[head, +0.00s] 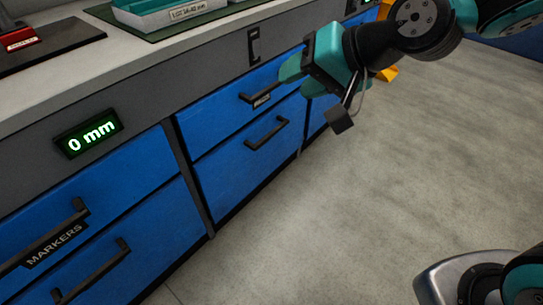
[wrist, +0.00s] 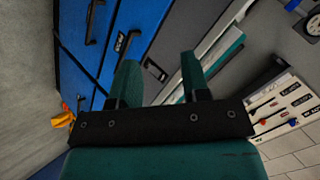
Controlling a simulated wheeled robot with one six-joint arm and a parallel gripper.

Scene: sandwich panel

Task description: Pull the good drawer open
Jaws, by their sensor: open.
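Blue drawers with black bar handles fill the cabinet front. The upper drawer (head: 225,113) of the further column has a handle (head: 262,92) and a small label (head: 262,101) too small to read for sure; it looks shut. The label also shows in the wrist view (wrist: 119,42). I cannot tell for certain which drawer is the good one. My gripper (head: 299,79) is open and empty, with teal fingers beside and above that handle, near the cabinet front. In the wrist view my gripper (wrist: 160,64) has nothing between its fingers.
A nearer drawer is labelled MARKERS (head: 54,244), below a display (head: 88,133) reading 0 mm. A lower drawer handle (head: 267,132) sticks out. An orange object (head: 387,74) lies beyond my arm. The floor (head: 370,190) is clear.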

